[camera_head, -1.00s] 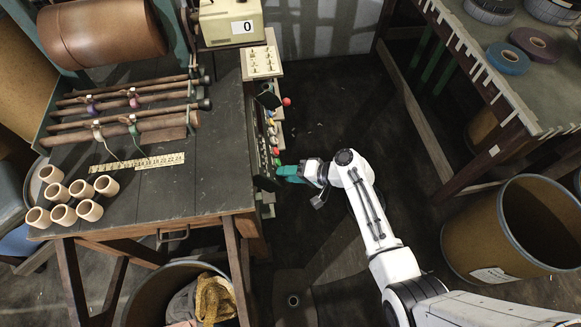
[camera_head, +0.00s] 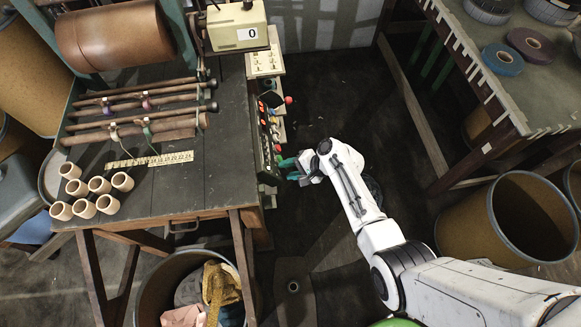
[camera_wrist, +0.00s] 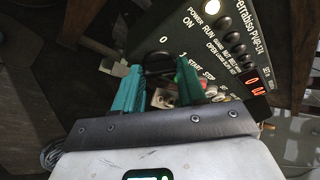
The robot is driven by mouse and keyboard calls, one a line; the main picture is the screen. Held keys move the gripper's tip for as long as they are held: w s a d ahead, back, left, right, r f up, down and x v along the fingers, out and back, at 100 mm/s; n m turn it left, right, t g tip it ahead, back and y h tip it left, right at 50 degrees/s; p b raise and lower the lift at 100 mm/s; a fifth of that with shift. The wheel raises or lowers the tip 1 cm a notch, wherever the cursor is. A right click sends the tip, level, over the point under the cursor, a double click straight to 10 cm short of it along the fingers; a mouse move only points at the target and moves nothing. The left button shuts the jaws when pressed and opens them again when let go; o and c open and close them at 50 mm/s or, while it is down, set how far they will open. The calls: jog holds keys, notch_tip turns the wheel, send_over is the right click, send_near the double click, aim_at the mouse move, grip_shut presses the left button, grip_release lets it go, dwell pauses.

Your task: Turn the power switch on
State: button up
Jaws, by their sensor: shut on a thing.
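The power switch (camera_wrist: 157,62) is a dark knob on the black control panel (camera_wrist: 235,62), beside the markings 0, 1 and ON in the wrist view. My gripper (camera_wrist: 159,68) has its two teal fingers on either side of this knob and is shut on it. The fingers partly hide the knob, so its exact angle is hard to read. A pale lamp near the POWER label is lit, and a display glows orange-red. In the head view my gripper (camera_head: 284,163) is at the panel on the right side of the workbench.
The workbench (camera_head: 222,165) carries wooden rollers, several pale tubes (camera_head: 84,206) and a beige counter box (camera_head: 237,25) reading 0. An open drum (camera_head: 508,218) and a table with tape rolls (camera_head: 501,59) stand to the right. Dark floor between is clear.

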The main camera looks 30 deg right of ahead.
dwell(0.3)
jog(key=o, duration=1.1)
jog(key=shift+c, duration=0.2)
jog(key=v, duration=1.1)
jog(key=shift+p, duration=0.4)
jog(key=s+d+r+n+g+h+b, duration=0.1)
jog(key=s+n, duration=0.5)
jog(key=s, duration=0.6)
jog(key=s+d+r+n+g+h, duration=0.1)
jog(key=s+r+n+g+h, duration=0.3)
jog(key=s, duration=0.7)
notch_tip(320, 180, up, 4)
jog(key=shift+s+f+n+g+h+b, duration=0.1)
jog(key=shift+s+n+g+h+b, duration=0.25)
jog(key=shift+n+h, duration=0.75)
